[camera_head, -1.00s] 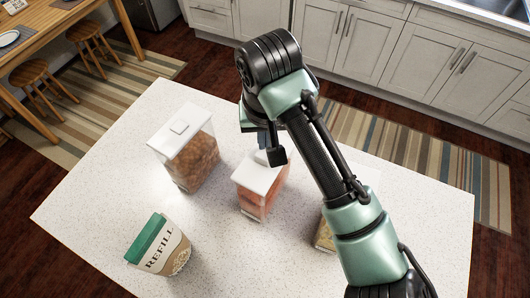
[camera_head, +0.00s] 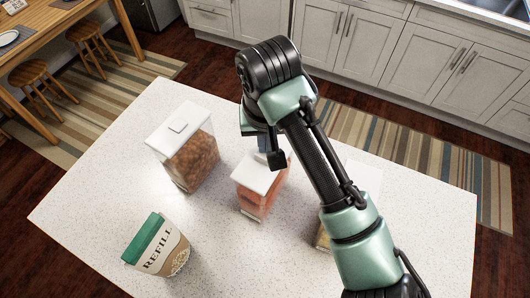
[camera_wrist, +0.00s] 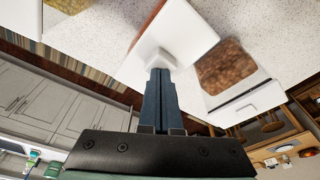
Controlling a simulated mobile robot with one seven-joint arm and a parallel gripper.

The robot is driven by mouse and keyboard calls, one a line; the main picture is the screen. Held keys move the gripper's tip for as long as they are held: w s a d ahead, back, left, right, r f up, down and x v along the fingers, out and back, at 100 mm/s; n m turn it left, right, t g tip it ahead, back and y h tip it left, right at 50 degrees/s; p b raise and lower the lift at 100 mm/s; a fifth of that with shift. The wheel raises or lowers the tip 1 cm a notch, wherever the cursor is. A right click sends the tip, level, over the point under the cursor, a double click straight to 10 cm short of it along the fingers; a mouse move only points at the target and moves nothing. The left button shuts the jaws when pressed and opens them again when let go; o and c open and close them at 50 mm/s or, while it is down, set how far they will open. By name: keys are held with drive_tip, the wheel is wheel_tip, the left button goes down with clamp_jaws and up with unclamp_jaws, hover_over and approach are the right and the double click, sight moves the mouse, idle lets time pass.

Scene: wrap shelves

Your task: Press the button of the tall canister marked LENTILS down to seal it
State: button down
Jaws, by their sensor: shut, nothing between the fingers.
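A clear canister of orange-red contents (camera_head: 262,197) with a white lid stands mid-counter; its front label is too small to read, so I cannot confirm LENTILS. In the wrist view its white lid (camera_wrist: 192,28) carries a raised square button (camera_wrist: 157,58). My gripper (camera_wrist: 161,72) is shut and empty, its dark blue fingertips right at the button's near edge. I cannot tell whether they touch it or how far the button is pressed.
A larger canister of brown contents (camera_head: 192,160) stands close left of it. Another white-lidded canister (camera_head: 364,178) is partly hidden behind my arm on the right. The counter (camera_head: 110,180) is clear at far left.

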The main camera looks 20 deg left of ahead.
drive_tip(key=shift+f+b, duration=0.65)
drive_tip(key=shift+f, duration=0.5)
wheel_tip(320, 180, up, 8)
drive_tip(key=p, duration=0.7)
drive_tip(key=shift+f, duration=0.15)
drive_tip(key=w+a+r+t+y+b, duration=0.2)
drive_tip(key=w+a+r+t+y, duration=0.1)
drive_tip(key=r, duration=0.3)
drive_tip(key=w+a+r+t+y+b, duration=0.1)
drive_tip(key=w+a+r+t+y, duration=0.1)
drive_tip(key=w+a+r+t, duration=0.3)
drive_tip(key=d+r+t+y+b, duration=0.2)
drive_tip(key=d+r+t, duration=0.2)
drive_tip(key=r, duration=0.9)
drive_tip(key=s+d+r+m+t+h+b, duration=0.1)
drive_tip(key=s+d+r+t+h, duration=0.3)
drive_tip(key=d+r, duration=0.5)
drive_tip(key=s+d+r+m+t+h+b, duration=0.2)
drive_tip(key=s+d+r+m+t+h, duration=0.2)
drive_tip(key=s+d+r+t, duration=0.4)
drive_tip(key=shift+s+d+r+m+t, duration=0.35)
drive_tip(key=shift+s+d+t, duration=0.25)
drive_tip(key=shift+t, duration=0.1)
